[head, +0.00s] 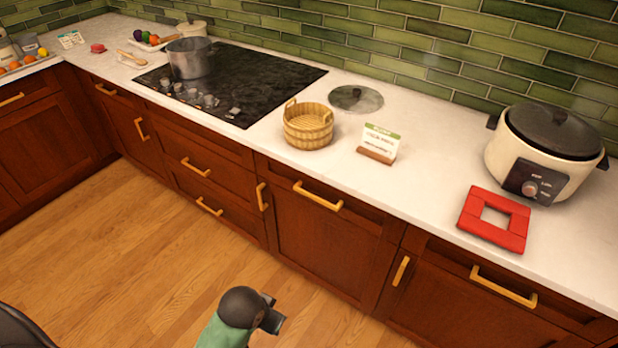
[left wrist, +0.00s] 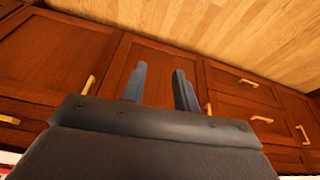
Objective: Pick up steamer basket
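The steamer basket (head: 308,126) is a round, light-brown woven basket with two loop handles. It stands upright and open-topped on the white counter, just right of the black cooktop. My left gripper (head: 271,313) is at the bottom of the head view, in front of the cabinets, well below and apart from the basket. In the left wrist view its two fingers (left wrist: 158,82) are spread with nothing between them. The basket does not show in the left wrist view. My right gripper is not in view.
A grey pot (head: 190,60) stands on the cooktop (head: 262,82). A round lid (head: 355,98), a small sign (head: 379,143), a red square trivet (head: 495,219) and a slow cooker (head: 545,150) are on the counter. Cabinet handles (head: 318,196) stick out below the counter edge.

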